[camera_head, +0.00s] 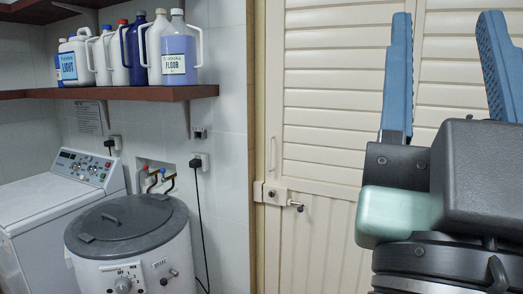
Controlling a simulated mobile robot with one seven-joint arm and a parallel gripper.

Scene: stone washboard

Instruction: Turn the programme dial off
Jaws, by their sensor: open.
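The programme dial (123,285) is a small round knob on the pale front of a round tub machine (90,272), low at the left. Markings are printed around it, with "OFF" seemingly at its upper left; its exact setting is too small to tell. The bottom of the dial area is near the frame's lower edge. My gripper (450,65) is at the right, close to the camera, with two blue fingers pointing up and wide apart. It is open and empty, far to the right of the dial.
A grey lid (140,222) covers the tub. A white washing machine (45,205) stands at the left. A wooden shelf (120,93) holds several bottles above. A cream louvred door (325,130) with a latch stands behind my gripper. Cables hang on the tiled wall.

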